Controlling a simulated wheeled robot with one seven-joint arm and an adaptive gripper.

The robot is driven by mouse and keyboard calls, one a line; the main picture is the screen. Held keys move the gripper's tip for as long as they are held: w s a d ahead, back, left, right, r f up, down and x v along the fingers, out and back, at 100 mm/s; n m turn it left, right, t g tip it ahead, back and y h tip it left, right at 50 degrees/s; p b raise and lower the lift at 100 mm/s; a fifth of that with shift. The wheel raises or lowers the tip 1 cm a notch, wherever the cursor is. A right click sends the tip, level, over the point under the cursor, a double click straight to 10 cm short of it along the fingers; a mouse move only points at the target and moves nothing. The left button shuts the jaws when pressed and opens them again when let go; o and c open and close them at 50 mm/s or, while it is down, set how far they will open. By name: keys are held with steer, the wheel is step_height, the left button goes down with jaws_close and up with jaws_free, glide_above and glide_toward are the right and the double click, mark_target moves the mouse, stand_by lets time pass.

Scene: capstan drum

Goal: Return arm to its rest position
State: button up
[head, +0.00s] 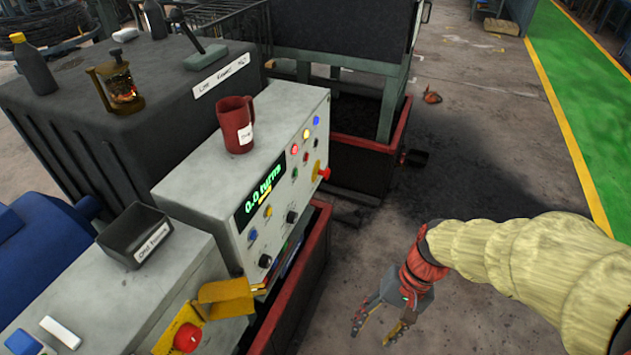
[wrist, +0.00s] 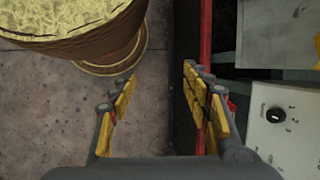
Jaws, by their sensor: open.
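My gripper (head: 378,326) is at the lower middle of the head view, at the end of my arm, which comes in from the right in a cream sleeve. Its fingers point down and stand apart over the grey floor, to the right of the control console (head: 215,130). In the wrist view my gripper (wrist: 160,105) shows two yellow-padded fingers spread with nothing between them. The red-edged base and part of the console face with a black knob (wrist: 275,115) lie to the right of the fingers there.
A red mug (head: 236,125) stands on the console above a display reading 0.0 turns. A dark tray (head: 134,236) and a yellow bracket (head: 226,297) are at the lower left. A dark bench (head: 130,110) carries a lantern and bottles. Open floor (head: 480,150) and a green lane (head: 580,90) lie right.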

steer(key=d+r+n+t+h, duration=0.1)
steer(key=d+r+t+h, duration=0.1)
steer(key=r, duration=0.8)
steer(key=d+r+n+t+h, duration=0.1)
steer(key=d+r+t, duration=0.3)
steer(key=r, duration=0.6)
steer(key=shift+w+r+n+t+h+p, duration=0.15)
steer(key=shift+w+n+t+h+p, duration=0.2)
steer(key=shift+n+t, duration=0.6)
